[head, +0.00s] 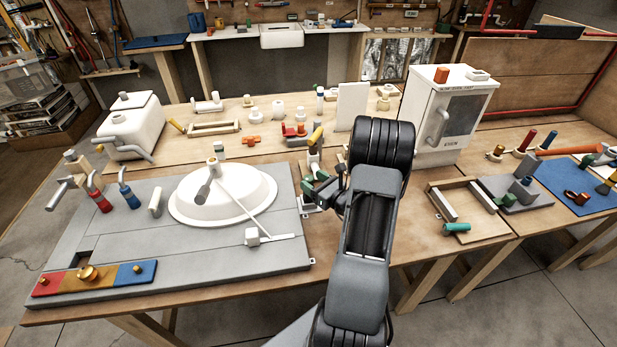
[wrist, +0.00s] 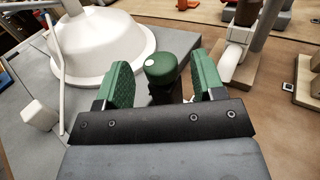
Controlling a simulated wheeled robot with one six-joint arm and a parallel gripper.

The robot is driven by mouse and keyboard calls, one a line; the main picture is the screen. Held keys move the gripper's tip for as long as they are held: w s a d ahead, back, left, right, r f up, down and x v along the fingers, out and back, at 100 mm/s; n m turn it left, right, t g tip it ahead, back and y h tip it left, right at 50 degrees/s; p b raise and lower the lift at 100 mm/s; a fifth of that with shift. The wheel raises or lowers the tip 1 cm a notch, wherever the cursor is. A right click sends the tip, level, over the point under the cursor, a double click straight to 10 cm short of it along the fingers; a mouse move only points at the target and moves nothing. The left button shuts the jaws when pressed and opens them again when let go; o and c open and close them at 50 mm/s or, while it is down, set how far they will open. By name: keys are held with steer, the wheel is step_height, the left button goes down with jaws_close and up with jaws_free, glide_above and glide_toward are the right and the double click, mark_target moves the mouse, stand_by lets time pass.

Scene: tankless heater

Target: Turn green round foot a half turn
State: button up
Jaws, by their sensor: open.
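My gripper is open, with one green pad to each side of the foot and a visible gap on both sides. In the head view my gripper (head: 316,188) is low at the right edge of the grey board (head: 280,245). There I cannot clearly tell the foot from the green pads. The foot's lower part is partly hidden by the gripper body.
A white round basin (head: 180,207) with a thin white rod lies left of my gripper. A wooden block with a white upright part (wrist: 233,65) stands close to the right jaw.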

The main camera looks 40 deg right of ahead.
steer(key=shift+w+a, duration=0.15)
steer(key=shift+w, duration=1)
steer(key=shift+a, duration=0.1)
steer(key=c, duration=0.9)
steer(key=shift+c, duration=0.2)
steer(key=shift+f+n+y, duration=0.1)
steer(key=shift+n+y, duration=0.2)
steer(key=shift+y, duration=0.1)
